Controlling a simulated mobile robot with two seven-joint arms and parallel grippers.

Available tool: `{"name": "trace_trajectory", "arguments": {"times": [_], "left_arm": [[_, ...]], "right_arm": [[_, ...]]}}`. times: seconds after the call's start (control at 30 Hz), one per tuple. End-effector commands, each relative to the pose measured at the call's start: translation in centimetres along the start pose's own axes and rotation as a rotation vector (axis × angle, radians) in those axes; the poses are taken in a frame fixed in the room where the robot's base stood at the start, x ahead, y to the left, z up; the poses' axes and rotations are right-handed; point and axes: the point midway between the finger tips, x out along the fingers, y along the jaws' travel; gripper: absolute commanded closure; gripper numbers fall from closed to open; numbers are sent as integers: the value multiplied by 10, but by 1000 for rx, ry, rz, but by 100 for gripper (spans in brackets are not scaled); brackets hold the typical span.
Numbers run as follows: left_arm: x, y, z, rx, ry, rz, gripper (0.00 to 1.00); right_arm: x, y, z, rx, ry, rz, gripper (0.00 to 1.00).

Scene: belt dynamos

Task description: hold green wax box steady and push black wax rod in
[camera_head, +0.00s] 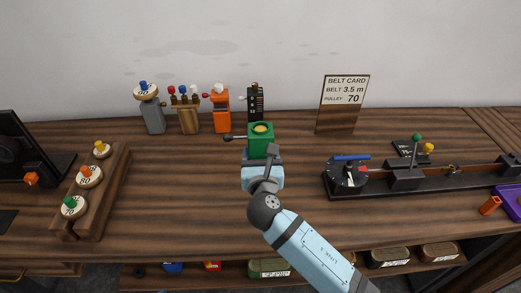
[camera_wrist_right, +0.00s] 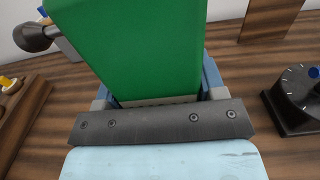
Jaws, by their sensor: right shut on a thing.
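The green wax box (camera_head: 262,143) stands upright in the middle of the workbench, with a yellow round patch on top. The black wax rod (camera_head: 229,138) sticks out from the box's left side, its round knob outermost; the knob also shows in the right wrist view (camera_wrist_right: 33,37). How deep the rod sits in the box is hidden. My right gripper (camera_head: 262,157) is shut on the lower near part of the green box, with its fingers on both sides of it in the right wrist view (camera_wrist_right: 160,92). My left gripper is not in view.
Behind stand a grey post (camera_head: 153,117), a wooden block (camera_head: 188,120), an orange box (camera_head: 221,118) and a black box (camera_head: 256,100). A wooden pulley rack (camera_head: 112,180) is left. A dark belt machine (camera_head: 430,178) is right. Bench left of the rod knob is clear.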

Motion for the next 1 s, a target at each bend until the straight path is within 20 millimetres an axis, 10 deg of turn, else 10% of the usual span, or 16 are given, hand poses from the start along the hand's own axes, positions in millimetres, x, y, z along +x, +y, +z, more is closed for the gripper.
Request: {"name": "trace_trajectory", "arguments": {"times": [1.0], "left_arm": [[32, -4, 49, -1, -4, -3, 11]], "right_arm": [[-1, 0, -101, 0, -2, 1, 75]]}}
